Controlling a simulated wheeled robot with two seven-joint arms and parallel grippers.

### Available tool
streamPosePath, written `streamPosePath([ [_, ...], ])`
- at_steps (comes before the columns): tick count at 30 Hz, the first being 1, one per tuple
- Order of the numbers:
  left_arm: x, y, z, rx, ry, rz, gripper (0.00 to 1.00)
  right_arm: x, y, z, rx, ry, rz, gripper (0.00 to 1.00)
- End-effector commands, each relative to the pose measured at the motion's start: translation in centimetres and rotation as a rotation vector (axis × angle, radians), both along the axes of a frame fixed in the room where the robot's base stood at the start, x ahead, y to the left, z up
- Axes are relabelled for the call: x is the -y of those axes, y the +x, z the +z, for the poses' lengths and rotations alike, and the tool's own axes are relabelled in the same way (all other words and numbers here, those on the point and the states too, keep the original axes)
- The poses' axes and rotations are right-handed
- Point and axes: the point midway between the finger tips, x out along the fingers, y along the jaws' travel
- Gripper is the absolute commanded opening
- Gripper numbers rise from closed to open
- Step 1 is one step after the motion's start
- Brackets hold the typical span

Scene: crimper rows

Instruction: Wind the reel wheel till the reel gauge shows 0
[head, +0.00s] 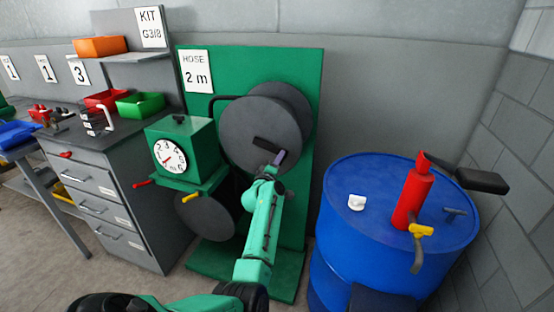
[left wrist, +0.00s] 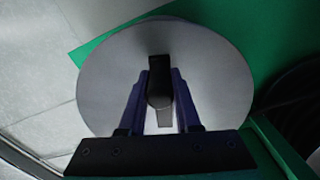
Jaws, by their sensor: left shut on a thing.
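The reel wheel (head: 245,120) is a large grey disc mounted on a green back panel; it also fills the middle of the left wrist view (left wrist: 215,80). A black bar handle (head: 268,146) crosses its face, and in the left wrist view the handle (left wrist: 158,90) lies between my two fingers. My left gripper (head: 279,157) is shut on this handle; it shows in the left wrist view too (left wrist: 158,100). The reel gauge (head: 170,155) is a white dial with a red needle on a green box left of the wheel. Its exact reading is too small to tell. My right gripper is not seen.
A lower dark disc (head: 208,218) with a yellow handle (head: 192,197) sits under the gauge box. A sign (head: 196,72) reads "HOSE 2 m". A blue drum (head: 345,235) with a red pump (head: 413,195) stands right, a grey drawer cabinet (head: 105,205) left.

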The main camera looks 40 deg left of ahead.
Motion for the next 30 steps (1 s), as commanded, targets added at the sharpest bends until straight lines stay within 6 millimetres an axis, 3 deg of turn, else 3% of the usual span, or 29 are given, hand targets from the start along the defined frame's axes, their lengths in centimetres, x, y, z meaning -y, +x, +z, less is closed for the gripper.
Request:
streamPosePath([
  [3,0.3,0.1,1.5,0.028,-0.087,-0.003,0.0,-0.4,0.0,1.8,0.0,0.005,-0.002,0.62],
  [12,0.5,0.2,3.0,0.083,-0.239,-0.001,0.0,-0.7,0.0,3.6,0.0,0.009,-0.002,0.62],
  [30,0.4,0.2,3.4,0.104,-0.29,0.0,0.0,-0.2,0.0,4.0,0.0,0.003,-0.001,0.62],
])
